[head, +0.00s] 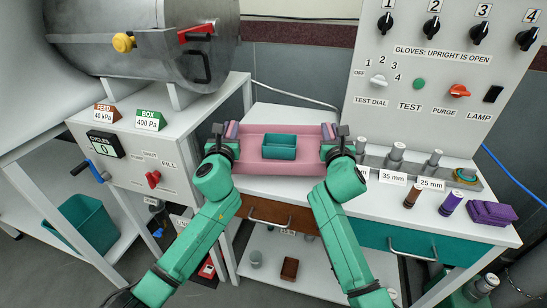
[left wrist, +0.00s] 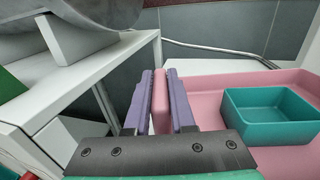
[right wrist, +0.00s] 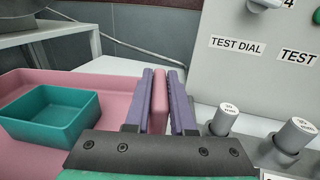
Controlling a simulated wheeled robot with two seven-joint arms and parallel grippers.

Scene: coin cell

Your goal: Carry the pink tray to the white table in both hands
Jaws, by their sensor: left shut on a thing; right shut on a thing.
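The pink tray (head: 252,167) is in the middle of the head view, over the left part of the white table (head: 262,118) with the brown and teal drawers. I cannot tell whether it touches the tabletop. A teal box (head: 279,147) stands inside it, empty as far as I see. My left gripper (head: 231,132) is shut on the tray's left wall (left wrist: 161,101), its purple fingers on both sides. My right gripper (head: 334,132) is shut on the tray's right wall (right wrist: 158,102) in the same way. The tray looks about level.
A metal block with several cylinders (head: 396,152) stands close to the tray's right. A labelled control panel (head: 435,75) rises behind. Purple blocks (head: 491,213) lie at the right front. A grey chamber (head: 150,45) on a white stand (head: 170,150) is at the left.

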